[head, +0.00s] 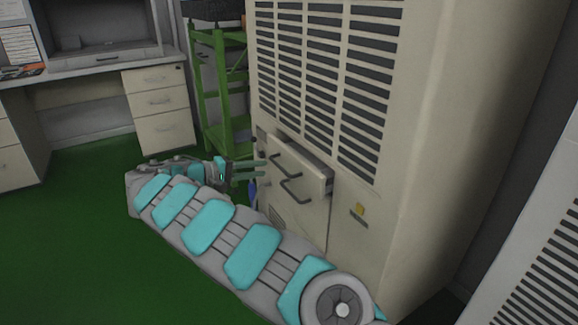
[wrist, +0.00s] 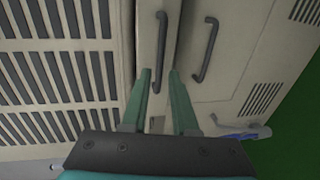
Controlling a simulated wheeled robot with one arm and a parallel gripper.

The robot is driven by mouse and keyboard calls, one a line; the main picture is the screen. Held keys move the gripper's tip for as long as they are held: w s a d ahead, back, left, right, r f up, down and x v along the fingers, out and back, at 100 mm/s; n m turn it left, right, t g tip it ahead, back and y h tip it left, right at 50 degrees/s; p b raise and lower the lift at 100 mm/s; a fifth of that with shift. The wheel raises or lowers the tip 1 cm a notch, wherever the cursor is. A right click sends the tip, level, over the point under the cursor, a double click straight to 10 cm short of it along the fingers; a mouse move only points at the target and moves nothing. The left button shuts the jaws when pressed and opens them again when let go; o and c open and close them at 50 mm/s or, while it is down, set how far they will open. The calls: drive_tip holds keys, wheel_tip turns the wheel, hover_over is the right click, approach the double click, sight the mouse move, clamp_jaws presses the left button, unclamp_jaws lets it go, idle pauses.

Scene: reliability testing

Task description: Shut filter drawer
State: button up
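The filter drawer (head: 315,179) is in the beige cabinet, below the vent slats, in the head view. It stands out a little from the cabinet face and has a dark bar handle (head: 279,160). In the wrist view the drawer front (wrist: 147,40) is a narrow upright strip with its handle (wrist: 161,38). My gripper (head: 263,170) is left of the drawer in the head view, fingers pointing toward the cabinet.
A door (head: 304,218) with a second bar handle (head: 293,192) is below the drawer; that handle also shows in the wrist view (wrist: 205,48). A green rack (head: 205,95) stands behind my gripper. A desk with drawers (head: 160,105) is at left. Green floor is open at left.

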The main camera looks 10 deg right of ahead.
sight(279, 165)
drive_tip(key=p+x, duration=0.1)
drive_tip(key=x, duration=0.6)
drive_tip(key=shift+d, duration=0.3)
drive_tip(key=shift+w, duration=0.1)
clamp_jaws()
idle(1.1)
